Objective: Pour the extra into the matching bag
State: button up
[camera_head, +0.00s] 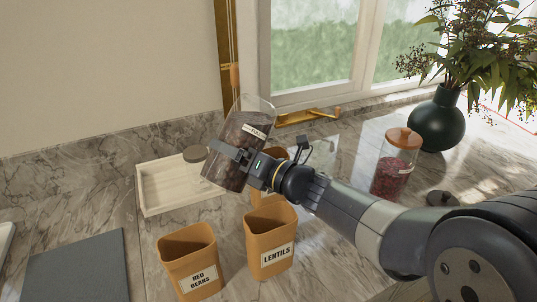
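My gripper (230,156) is shut on a clear glass jar (238,140) and holds it in the air above the counter. The jar is tilted, its open-looking top leaning up to the right. It holds dark contents and has a small label that I cannot read surely. An orange bag marked RED BEANS (190,262) and another marked LENTILS (270,245) stand upright on the counter below. A third orange bag (262,199) stands behind the LENTILS bag, mostly hidden by my gripper and the jar; its label is hidden.
A pale wooden tray (150,190) stands behind the bags, with a dark round lid (195,153) at its edge. A wooden-lidded jar of red contents (393,165) and a dark lid (441,199) are right. A plant vase (437,120) stands farther back. A grey board (75,270) lies left.

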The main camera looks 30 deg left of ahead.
jog(key=shift+s+a+r+m+p, duration=0.1)
jog(key=shift+s+r+m+p, duration=0.2)
jog(key=shift+m+p, duration=0.5)
jog(key=shift+s+r+m+p, duration=0.15)
jog(key=shift+s+m+p, duration=0.15)
jog(key=shift+m+p, duration=0.5)
dwell(0.9)
jog(key=shift+s+r+m+t+p, duration=0.1)
jog(key=shift+r+m+t+p, duration=0.1)
jog(key=shift+m+p, duration=0.5)
jog(key=shift+r+m+t+p, duration=0.1)
jog(key=shift+m+t+p, duration=0.1)
jog(key=shift+m+p, duration=0.5)
dwell(4.1)
